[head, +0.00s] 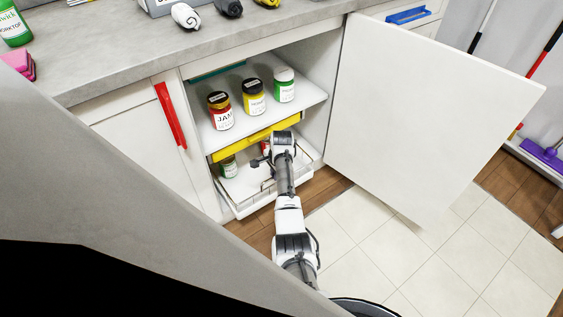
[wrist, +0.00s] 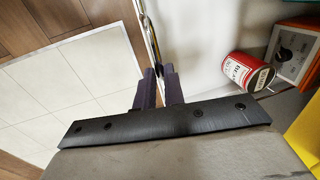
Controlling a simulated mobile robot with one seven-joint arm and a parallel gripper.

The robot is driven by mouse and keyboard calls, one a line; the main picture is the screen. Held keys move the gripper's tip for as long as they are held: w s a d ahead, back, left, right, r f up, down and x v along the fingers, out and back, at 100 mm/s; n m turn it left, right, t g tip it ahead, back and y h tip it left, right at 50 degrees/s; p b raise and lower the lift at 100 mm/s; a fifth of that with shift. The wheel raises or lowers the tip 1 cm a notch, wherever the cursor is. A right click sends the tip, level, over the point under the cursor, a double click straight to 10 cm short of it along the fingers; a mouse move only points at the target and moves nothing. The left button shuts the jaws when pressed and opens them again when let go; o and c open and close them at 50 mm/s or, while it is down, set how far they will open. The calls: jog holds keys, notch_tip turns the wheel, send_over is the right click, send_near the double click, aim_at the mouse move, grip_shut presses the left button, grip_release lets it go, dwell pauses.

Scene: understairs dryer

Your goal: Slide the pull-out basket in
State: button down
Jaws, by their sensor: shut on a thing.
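The pull-out basket (head: 242,209) is a white tray with a thin metal rail, low in the open cupboard. Its front edge sticks out past the cupboard front. My gripper (head: 268,165) reaches over it from the front, and my arm hides part of its right side. In the wrist view my two dark fingers (wrist: 158,88) are shut on the basket's metal rail (wrist: 152,42). A green-and-white jar (head: 228,167) stands in the basket at the left. A red-and-white can (wrist: 247,72) shows beside the rail in the wrist view.
The white cupboard door (head: 430,110) stands wide open at the right. A yellow strip (head: 255,138) runs under the shelf above the basket. The shelf holds a jam jar (head: 220,110), a yellow jar (head: 254,97) and a green jar (head: 284,85). The tiled floor (head: 370,245) is clear.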

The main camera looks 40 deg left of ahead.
jog(key=shift+w+a, duration=0.15)
jog(key=shift+a, duration=0.1)
jog(key=c, duration=1.5)
grip_release()
jog(key=d+r, duration=0.1)
jog(key=r, duration=0.3)
jog(key=r+p, duration=0.1)
jog(key=r, duration=0.4)
jog(key=s+d+r+p, duration=0.1)
jog(key=r, duration=0.3)
jog(key=shift+d+r, duration=0.3)
